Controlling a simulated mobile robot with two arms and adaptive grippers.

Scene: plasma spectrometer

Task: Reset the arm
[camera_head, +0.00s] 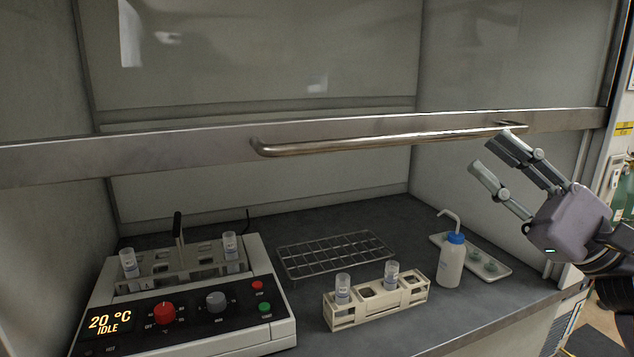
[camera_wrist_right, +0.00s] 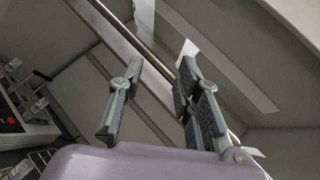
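My right gripper (camera_head: 497,160) is raised at the right of the head view, in front of the fume hood's right side and near the right end of the sash handle (camera_head: 390,142). Its fingers are spread with nothing between them. In the right wrist view the fingers (camera_wrist_right: 155,105) also stand apart, and the handle bar (camera_wrist_right: 135,42) passes behind them. From these views I cannot tell whether the gripper touches the handle. My left gripper is not in view.
In the hood stand a heater unit (camera_head: 200,335) reading 20 °C IDLE, a wire rack (camera_head: 335,254), a cream tube rack (camera_head: 376,307) with two tubes, a blue-capped wash bottle (camera_head: 452,262) and a white tray (camera_head: 497,268). The sash is partly raised, and the worktop is open in front.

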